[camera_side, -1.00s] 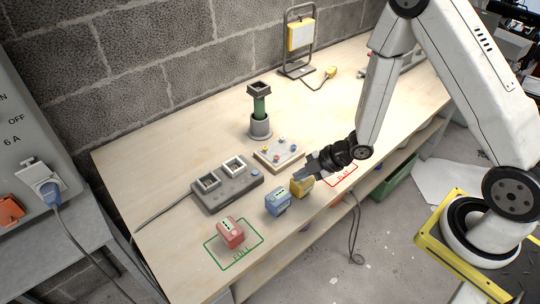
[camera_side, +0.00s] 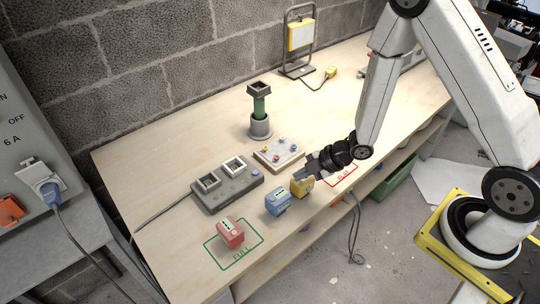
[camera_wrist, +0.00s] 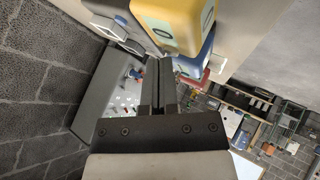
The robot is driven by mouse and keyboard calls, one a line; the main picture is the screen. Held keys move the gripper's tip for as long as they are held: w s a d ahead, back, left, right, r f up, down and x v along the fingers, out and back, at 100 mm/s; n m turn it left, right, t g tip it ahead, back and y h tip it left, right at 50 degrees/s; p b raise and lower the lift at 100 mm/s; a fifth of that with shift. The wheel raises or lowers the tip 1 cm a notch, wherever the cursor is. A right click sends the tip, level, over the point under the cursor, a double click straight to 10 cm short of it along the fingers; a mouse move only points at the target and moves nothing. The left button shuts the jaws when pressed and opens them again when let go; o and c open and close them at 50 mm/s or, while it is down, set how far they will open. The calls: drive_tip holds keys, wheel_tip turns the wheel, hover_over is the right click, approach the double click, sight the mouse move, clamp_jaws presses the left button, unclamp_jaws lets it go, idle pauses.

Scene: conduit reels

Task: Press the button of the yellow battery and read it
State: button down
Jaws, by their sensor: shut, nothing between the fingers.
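The yellow battery (camera_side: 303,188) stands upright on the bench, to the right of the blue battery (camera_side: 278,203). My gripper (camera_side: 303,174) is shut and empty, with its fingertips at the upper part of the yellow battery. I cannot tell whether they touch it. In the wrist view, the yellow battery (camera_wrist: 172,22) is large at the top, just beyond the shut fingers (camera_wrist: 163,68). A pale label shows on its face, but I cannot read any lights. Its button is not clearly visible. The red battery (camera_side: 230,232) sits inside the green FULL outline (camera_side: 216,257).
A grey two-bay charger (camera_side: 246,187) lies left of a board with coloured knobs (camera_side: 268,158). The red FLAT outline (camera_side: 345,176) is right of the yellow battery and looks empty. A work lamp (camera_side: 300,36) stands at the back.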

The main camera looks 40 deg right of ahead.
sight(301, 181)
drive_tip(key=shift+r, duration=0.55)
drive_tip(key=shift+r, duration=0.15)
drive_tip(key=shift+r, duration=2.4)
drive_tip(key=shift+w+d+r+m+h, duration=0.1)
drive_tip(key=shift+d+r+m+h, duration=0.2)
drive_tip(key=shift+m+h, duration=0.1)
drive_tip(key=s+d+r+m+h, duration=0.2)
drive_tip(key=d+r+m+h, duration=0.3)
drive_tip(key=m, duration=0.4)
drive_tip(key=s+a+r+m+g, duration=0.1)
drive_tip(key=s+r+m+g, duration=0.2)
drive_tip(key=s+m, duration=0.4)
drive_tip(key=shift+s+a+r+m+g, duration=0.15)
drive_tip(key=shift+s+r+m+g, duration=0.15)
drive_tip(key=shift+s+g, duration=0.35)
